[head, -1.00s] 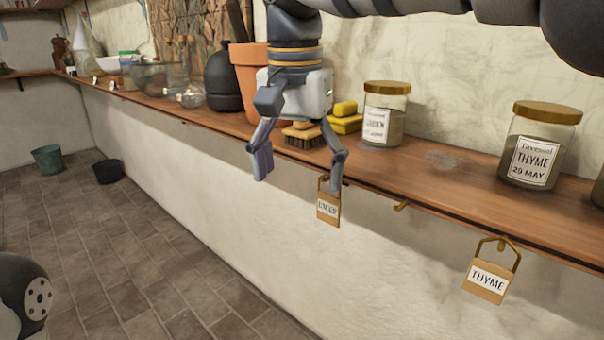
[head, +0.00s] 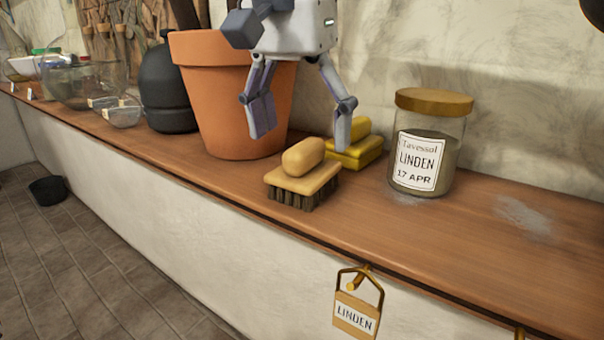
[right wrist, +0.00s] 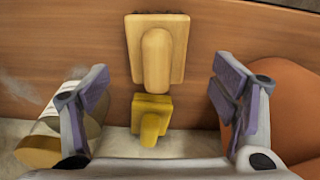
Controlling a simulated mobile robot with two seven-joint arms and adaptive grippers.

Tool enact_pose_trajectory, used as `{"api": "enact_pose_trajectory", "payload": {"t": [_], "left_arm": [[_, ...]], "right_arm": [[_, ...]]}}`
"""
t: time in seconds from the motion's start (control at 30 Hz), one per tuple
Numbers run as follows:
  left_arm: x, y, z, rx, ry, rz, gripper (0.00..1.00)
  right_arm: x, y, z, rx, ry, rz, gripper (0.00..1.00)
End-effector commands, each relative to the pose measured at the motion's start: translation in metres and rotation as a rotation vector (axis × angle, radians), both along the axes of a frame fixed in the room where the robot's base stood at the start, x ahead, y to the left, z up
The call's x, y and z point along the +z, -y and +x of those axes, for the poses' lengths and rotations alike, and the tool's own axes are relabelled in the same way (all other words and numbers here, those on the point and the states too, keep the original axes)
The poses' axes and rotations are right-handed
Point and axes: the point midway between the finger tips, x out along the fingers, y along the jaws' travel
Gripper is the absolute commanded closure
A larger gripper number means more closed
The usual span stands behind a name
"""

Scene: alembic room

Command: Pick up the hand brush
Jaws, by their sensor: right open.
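The hand brush (head: 303,181) has a wooden block with a rounded grip on top and dark bristles below. It rests upright, bristles down, near the front edge of the wooden shelf. My right gripper (head: 301,122) is open and empty in the head view, pointing down above and behind the brush. In the right wrist view the brush (right wrist: 157,52) lies ahead of the gap between the open fingers (right wrist: 160,105), not between them. My left gripper is not in view.
A terracotta pot (head: 213,108) stands to the left, a Linden jar (head: 427,150) to the right. A Linden tag (head: 355,315) hangs below the shelf edge. The shelf (head: 465,238) is clear at front right.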

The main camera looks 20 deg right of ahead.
Motion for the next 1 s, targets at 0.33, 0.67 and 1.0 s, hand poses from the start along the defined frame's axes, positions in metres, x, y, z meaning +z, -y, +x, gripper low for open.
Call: {"api": "enact_pose_trajectory", "payload": {"t": [0.33,0.67,1.0], "left_arm": [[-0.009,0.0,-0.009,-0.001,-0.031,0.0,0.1],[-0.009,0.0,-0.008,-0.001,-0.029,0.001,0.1],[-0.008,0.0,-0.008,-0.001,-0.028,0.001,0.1]], "right_arm": [[-0.044,0.007,0.002,0.001,-0.001,0.001,0.2],[-0.043,0.007,0.002,0.001,-0.001,0.001,0.65],[-0.041,0.007,0.002,0.001,0.0,0.0,0.74]]}}
